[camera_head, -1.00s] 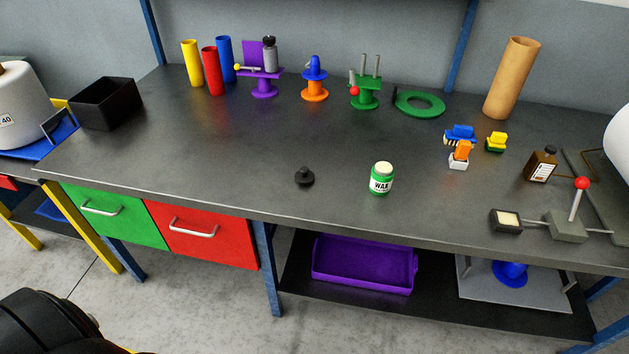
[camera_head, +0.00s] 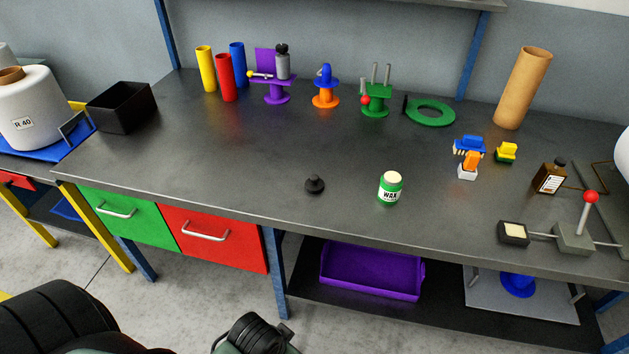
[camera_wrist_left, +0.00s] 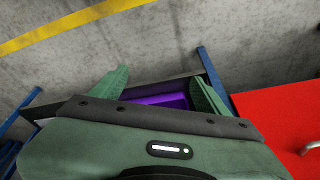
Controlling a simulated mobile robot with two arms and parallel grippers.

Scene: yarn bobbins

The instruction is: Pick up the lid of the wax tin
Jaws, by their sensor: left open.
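The wax tin (camera_head: 390,188) is a small green jar with a white label and a pale top, standing upright near the front of the dark workbench (camera_head: 240,150). A small black round lid with a knob (camera_head: 314,184) lies on the bench to its left, apart from it. My left gripper (camera_wrist_left: 160,85) shows in the wrist view with its two green fingers spread wide and nothing between them. Beyond them is the purple tray under the bench. In the head view only parts of my arm show at the bottom left, below the bench front. My right gripper is not in view.
A black bin (camera_head: 122,108), coloured tubes (camera_head: 225,77) and several coloured stands line the back. Small brushes (camera_head: 468,160), a brown bottle (camera_head: 549,176) and a red-knobbed lever (camera_head: 590,198) are at right. Red (camera_head: 215,238) and green drawers are under the bench edge. Bench around the lid is clear.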

